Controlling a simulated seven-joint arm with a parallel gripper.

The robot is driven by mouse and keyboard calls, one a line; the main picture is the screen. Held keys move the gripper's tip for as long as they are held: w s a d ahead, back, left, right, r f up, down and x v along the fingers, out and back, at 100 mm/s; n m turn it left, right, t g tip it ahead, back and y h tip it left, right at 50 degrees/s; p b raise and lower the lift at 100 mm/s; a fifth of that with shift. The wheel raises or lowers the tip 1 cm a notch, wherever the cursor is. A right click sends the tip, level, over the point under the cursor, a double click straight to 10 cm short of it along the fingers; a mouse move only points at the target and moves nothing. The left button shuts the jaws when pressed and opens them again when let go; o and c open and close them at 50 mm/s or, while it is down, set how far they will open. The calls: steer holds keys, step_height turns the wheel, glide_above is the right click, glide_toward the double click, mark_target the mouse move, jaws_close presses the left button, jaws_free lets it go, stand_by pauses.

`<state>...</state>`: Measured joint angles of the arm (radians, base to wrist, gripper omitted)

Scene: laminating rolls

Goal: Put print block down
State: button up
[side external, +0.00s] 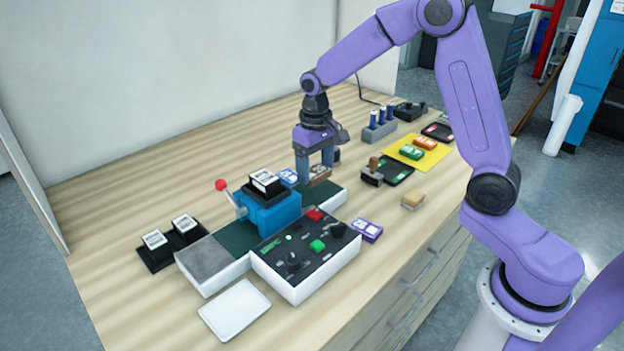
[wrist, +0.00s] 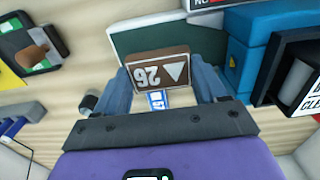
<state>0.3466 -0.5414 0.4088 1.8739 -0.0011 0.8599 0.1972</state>
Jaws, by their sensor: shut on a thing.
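The print block (side external: 320,171) is brown; in the wrist view (wrist: 160,68) its face shows a white "26" and a triangle. My gripper (side external: 315,174) is shut on it, with a blue finger on either side, as the wrist view also shows (wrist: 163,84). The block is over or at the right end of the dark green strip (side external: 328,197) of the blue press machine; the strip also shows in the wrist view (wrist: 122,42). I cannot tell whether the block touches the strip.
The blue press (side external: 270,212) with its red-knobbed lever stands left of my gripper. A blue-and-white block (side external: 288,177) lies close by. The control box (side external: 303,262) is in front. A wooden-handled stamp (side external: 372,174) and yellow mat (side external: 440,152) are to the right. A white tray (side external: 234,311) lies front left.

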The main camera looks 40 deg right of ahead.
mark_target(312, 170)
steer(key=shift+w+f, duration=0.35)
steer(key=shift+f, duration=0.05)
steer(key=shift+w+f, duration=0.15)
steer(key=shift+f, duration=1.55)
steer(key=shift+f, duration=0.2)
steer(key=o, duration=1)
steer(key=shift+o, duration=0.2)
steer(key=shift+r, duration=0.15)
step_height(312, 170, up, 12)
steer(key=shift+r, duration=0.1)
